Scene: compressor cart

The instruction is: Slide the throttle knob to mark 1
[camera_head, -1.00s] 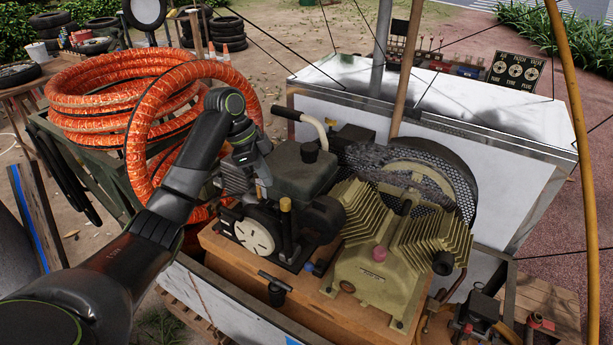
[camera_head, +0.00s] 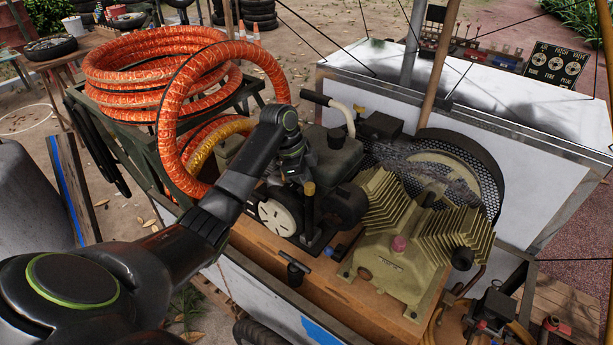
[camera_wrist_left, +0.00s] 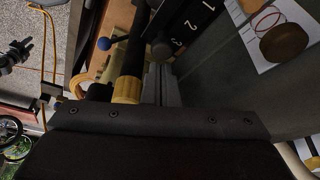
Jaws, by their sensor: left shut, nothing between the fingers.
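In the left wrist view, a black scale plate (camera_wrist_left: 200,14) carries the white marks 1, 2 and 3. A round grey knob (camera_wrist_left: 162,48) sits beside the plate, close to mark 3. My left gripper's narrow fingers (camera_wrist_left: 162,82) are shut and empty, with their tips just short of the knob in the picture; I cannot tell whether they touch it. In the head view my left gripper (camera_head: 297,170) is over the small engine (camera_head: 330,160), largely hidden by its own wrist. The scale and knob cannot be made out there. My right gripper is not in view.
A blue ball-ended lever (camera_wrist_left: 104,43) and a yellow-collared black post (camera_wrist_left: 127,88) stand left of the fingers. In the head view, the finned compressor (camera_head: 400,250) is right of the engine. An orange hose coil (camera_head: 150,75) lies behind my left arm.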

